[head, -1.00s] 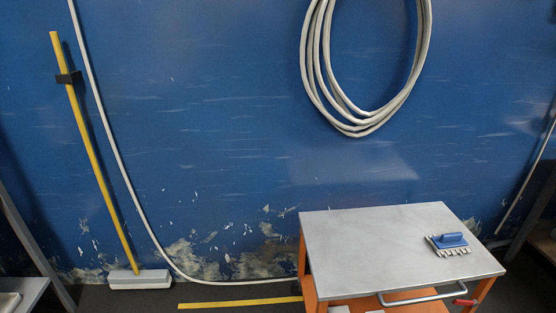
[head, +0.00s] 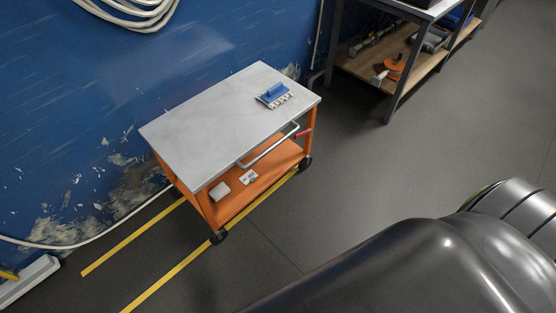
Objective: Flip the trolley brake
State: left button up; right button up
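The trolley (head: 190,128) stands against the blue wall in the head view. It has a grey metal top, an orange frame and lower shelf, dark wheels and a metal push handle (head: 268,149) along its near side. A small red lever (head: 303,134), which looks like the brake, sits by the handle's right end at the right corner post. It sticks out roughly sideways. Neither gripper is in view. A dark arm part of mine fills the lower right.
A blue-handled brush (head: 273,95) lies on the trolley top. Small pale items (head: 219,191) lie on its lower shelf. Yellow floor lines (head: 150,290) run under it. A workbench with a wooden shelf (head: 365,72) stands at upper right. Dark floor (head: 390,165) before the trolley is clear.

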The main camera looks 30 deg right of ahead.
aim_at(308, 131)
jog(key=z, duration=0.55)
jog(key=i+l+z, duration=0.35)
jog(key=i+l, duration=0.2)
